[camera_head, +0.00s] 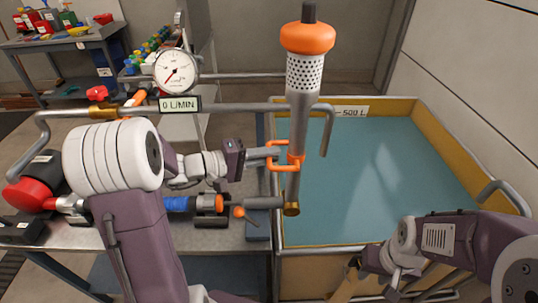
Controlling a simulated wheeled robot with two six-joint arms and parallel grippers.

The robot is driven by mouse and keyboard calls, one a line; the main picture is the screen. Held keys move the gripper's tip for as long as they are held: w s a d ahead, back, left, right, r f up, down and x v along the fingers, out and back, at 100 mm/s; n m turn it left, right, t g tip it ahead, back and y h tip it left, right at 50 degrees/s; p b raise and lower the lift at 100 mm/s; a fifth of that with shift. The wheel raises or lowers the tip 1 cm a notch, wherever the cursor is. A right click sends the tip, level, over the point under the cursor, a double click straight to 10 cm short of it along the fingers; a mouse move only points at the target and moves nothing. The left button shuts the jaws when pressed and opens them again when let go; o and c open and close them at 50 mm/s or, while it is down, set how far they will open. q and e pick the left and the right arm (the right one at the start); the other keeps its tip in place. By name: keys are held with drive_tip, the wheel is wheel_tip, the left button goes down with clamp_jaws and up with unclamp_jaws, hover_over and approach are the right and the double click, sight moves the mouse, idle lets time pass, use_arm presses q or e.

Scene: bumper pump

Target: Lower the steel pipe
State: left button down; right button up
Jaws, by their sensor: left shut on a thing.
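The steel pipe (299,130) stands upright over the near left edge of the water tank. Its top has a perforated strainer (305,74) under an orange cap (308,38). Its lower end meets a brass joint (291,209) on a short horizontal pipe (263,202). My left gripper (274,155) reaches in from the left and is shut on the orange handle (283,168) on the pipe's lower half. My right arm is at the lower right, away from the pipe; its gripper (352,284) is low by the tank's front, and its fingers are unclear.
The tank (440,146), marked 500 L, holds blue-green water with open room right of the pipe. A grey overhead pipe (235,107) bends down behind the steel pipe. A gauge (176,71) and a 0 L/MIN sign (180,104) stand left.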

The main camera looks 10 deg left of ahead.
sight(303, 152)
idle(0.3)
use_arm(q)
drive_tip(key=shift+d+r, duration=0.2)
drive_tip(key=shift+d, duration=0.15)
drive_tip(key=d+y, duration=0.1)
drive_tip(key=d, duration=0.1)
drive_tip(key=w+d+g, duration=0.1)
drive_tip(key=d, duration=0.2)
drive_tip(key=w+d+m+y+b, duration=0.1)
drive_tip(key=d, duration=0.1)
drive_tip(key=shift+w+d+r+y, duration=0.1)
drive_tip(key=shift+w+d+y, duration=0.05)
drive_tip(key=shift+d+y, duration=0.15)
drive_tip(key=shift+d+r, duration=0.15)
